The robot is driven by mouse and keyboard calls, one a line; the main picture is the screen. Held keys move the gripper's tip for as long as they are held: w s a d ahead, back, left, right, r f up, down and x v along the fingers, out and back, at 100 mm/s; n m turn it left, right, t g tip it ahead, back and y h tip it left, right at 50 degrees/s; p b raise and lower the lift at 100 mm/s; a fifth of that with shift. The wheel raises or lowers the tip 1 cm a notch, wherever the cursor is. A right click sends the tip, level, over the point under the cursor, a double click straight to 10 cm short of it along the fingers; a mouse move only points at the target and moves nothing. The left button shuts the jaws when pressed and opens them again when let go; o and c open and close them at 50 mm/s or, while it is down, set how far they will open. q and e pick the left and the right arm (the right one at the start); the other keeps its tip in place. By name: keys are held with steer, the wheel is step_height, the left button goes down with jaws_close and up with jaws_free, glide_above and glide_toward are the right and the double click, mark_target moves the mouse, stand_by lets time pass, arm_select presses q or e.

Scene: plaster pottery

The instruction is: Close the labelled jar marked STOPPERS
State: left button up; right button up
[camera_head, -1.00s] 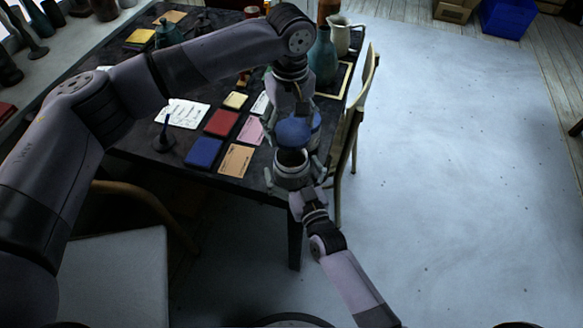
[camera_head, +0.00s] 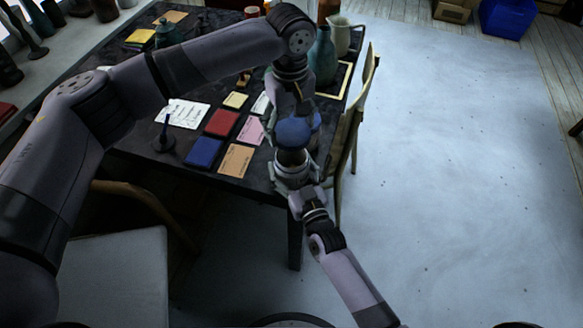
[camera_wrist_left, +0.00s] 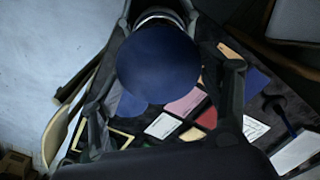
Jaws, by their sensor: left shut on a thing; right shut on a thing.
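My left gripper (camera_head: 292,116) is shut on a round blue lid (camera_head: 293,133), which fills the middle of the left wrist view (camera_wrist_left: 158,65). My right gripper (camera_head: 296,182) is shut on a pale jar (camera_head: 293,172), held off the near edge of the table. The lid is just above the jar's mouth, nearly in line with it. A dark band shows between them, and I cannot tell whether they touch. The jar's pale rim (camera_wrist_left: 160,14) shows beyond the lid in the left wrist view. No label is readable on the jar.
The dark table (camera_head: 130,143) bears a red tile (camera_head: 221,123), a blue tile (camera_head: 204,152), cards, a pen stand (camera_head: 165,140), a teal bottle (camera_head: 322,60) and a white pitcher (camera_head: 342,35). A chair (camera_head: 352,120) stands close at the right. Open floor lies beyond it.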

steer(key=c, duration=0.7)
arm_select(q)
steer(key=shift+f, duration=2.5)
steer(key=shift+f, duration=0.1)
steer(key=shift+f, duration=0.8)
steer(key=shift+f, duration=0.55)
